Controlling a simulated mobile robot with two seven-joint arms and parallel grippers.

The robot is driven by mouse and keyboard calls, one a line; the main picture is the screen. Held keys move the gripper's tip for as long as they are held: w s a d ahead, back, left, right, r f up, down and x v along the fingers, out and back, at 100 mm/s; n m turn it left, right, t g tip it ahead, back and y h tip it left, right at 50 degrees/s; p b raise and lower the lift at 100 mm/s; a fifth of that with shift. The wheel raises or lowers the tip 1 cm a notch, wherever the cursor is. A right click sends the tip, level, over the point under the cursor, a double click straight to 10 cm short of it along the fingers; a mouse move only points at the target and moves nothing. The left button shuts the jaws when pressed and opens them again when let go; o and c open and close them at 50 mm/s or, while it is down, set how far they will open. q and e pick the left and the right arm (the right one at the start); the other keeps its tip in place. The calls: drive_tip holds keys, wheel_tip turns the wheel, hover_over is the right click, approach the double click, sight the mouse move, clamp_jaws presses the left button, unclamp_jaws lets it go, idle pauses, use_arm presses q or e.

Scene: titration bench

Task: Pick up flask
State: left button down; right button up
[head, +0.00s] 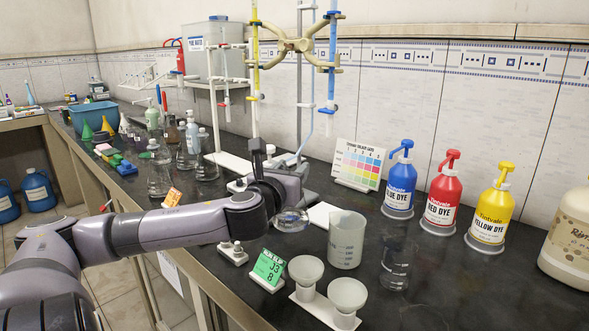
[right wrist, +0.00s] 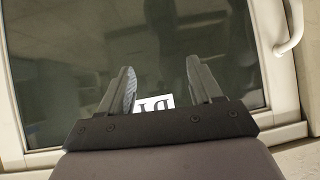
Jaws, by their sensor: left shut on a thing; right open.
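My left arm reaches in from the left over the bench. My left gripper (head: 282,200) is shut on a clear glass flask (head: 291,221). The flask's rounded lower part shows just below and right of my wrist; its neck and my fingertips are mostly hidden by the wrist. Whether the flask touches the bench, I cannot tell. Other clear glass flasks (head: 159,180) stand farther back on the left part of the bench. My right gripper (right wrist: 165,82) is open and empty in the right wrist view, with its two fingers apart.
A beaker (head: 347,240), a clear glass vessel (head: 396,265), two white cups (head: 347,294) and a green card (head: 268,268) stand in front. Blue (head: 399,185), red (head: 441,200) and yellow (head: 490,215) dye bottles line the wall. A burette stand (head: 299,90) rises behind. My right gripper faces a glazed panel (right wrist: 75,60).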

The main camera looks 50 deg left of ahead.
use_arm(q)
drive_tip(key=shift+s+d+p, duration=0.15)
drive_tip(key=shift+s+p, duration=0.2)
drive_tip(key=shift+s, duration=0.9)
drive_tip(key=shift+s+d+p, duration=0.15)
drive_tip(key=shift+s+p, duration=0.15)
drive_tip(key=shift+s, duration=1)
drive_tip(key=shift+r, duration=0.2)
wheel_tip(320, 180, up, 3)
drive_tip(key=p, duration=0.4)
drive_tip(key=shift+f, duration=0.1)
idle(0.7)
